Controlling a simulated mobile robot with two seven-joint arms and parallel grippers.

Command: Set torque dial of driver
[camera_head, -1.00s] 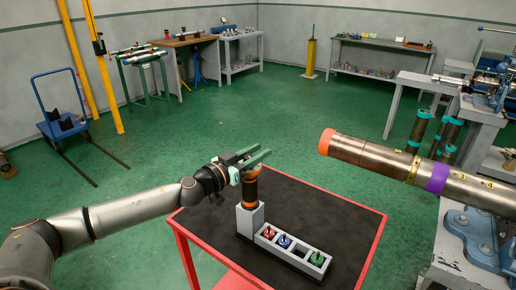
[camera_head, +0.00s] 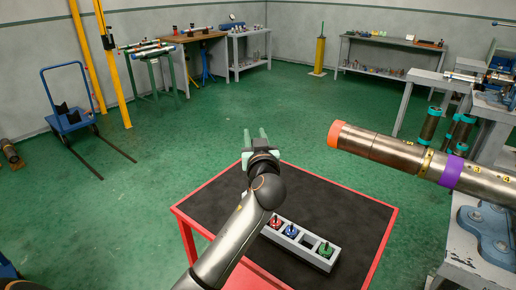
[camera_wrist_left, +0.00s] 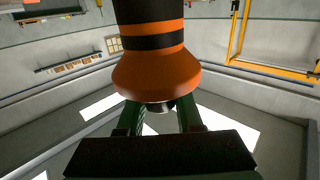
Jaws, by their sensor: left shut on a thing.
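My left gripper (camera_head: 256,137) is above the black-topped red cart (camera_head: 350,205), with its green fingers pointing away from the camera. In the left wrist view the orange and black driver (camera_wrist_left: 155,60) is close in front. Its flared orange end and a metal part below it sit at the green fingers, and the gripper (camera_wrist_left: 160,118) is shut on it. In the head view my arm hides the driver. I cannot make out any dial marks. My right gripper is not in view.
A grey block holder (camera_head: 308,255) on the cart holds red (camera_head: 275,222), blue (camera_head: 291,231) and green (camera_head: 326,250) pieces, with one slot empty. A large pipe (camera_head: 400,155) with an orange end juts in from the right. The cart's right side is clear.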

